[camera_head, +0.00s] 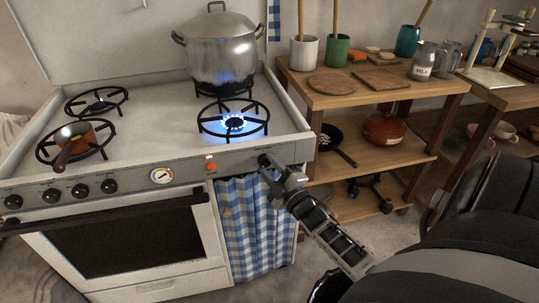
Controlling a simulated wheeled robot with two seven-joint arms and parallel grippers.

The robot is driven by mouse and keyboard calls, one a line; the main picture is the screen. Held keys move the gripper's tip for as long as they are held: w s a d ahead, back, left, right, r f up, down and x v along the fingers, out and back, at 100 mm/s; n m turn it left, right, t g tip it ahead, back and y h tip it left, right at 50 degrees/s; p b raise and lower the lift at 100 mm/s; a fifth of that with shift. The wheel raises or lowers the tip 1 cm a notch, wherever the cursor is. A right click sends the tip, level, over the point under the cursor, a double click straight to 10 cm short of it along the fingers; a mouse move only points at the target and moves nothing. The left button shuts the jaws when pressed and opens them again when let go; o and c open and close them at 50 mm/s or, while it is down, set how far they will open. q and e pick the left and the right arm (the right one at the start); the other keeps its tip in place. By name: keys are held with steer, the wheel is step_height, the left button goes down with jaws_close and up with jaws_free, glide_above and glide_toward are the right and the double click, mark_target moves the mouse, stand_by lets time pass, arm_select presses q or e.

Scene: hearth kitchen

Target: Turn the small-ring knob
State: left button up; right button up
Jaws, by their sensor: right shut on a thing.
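The white stove (135,110) stands at the left and centre. A blue flame burns on the front right burner (233,122), and blue light also shows under the large pot (217,55) behind it. My right gripper (270,170) reaches in from the right to the right end of the stove's front panel. It is shut on a dark knob (263,160), which the jaws partly hide. Which burner this knob serves cannot be told. Several other black knobs (80,190) sit at the panel's left part. My left gripper is not in view.
A small copper pan (75,134) sits on the front left burner. The oven handle (110,212) runs below the panel, and a checkered curtain (243,230) hangs below my right gripper. A wooden shelf (330,97) with pots and boards stands to the right.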

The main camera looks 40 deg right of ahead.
steer(key=shift+n, duration=0.4)
steer(key=o, duration=1)
steer(key=v, duration=1.6)
steer(key=shift+d+r, duration=0.1)
steer(key=shift+r, duration=0.05)
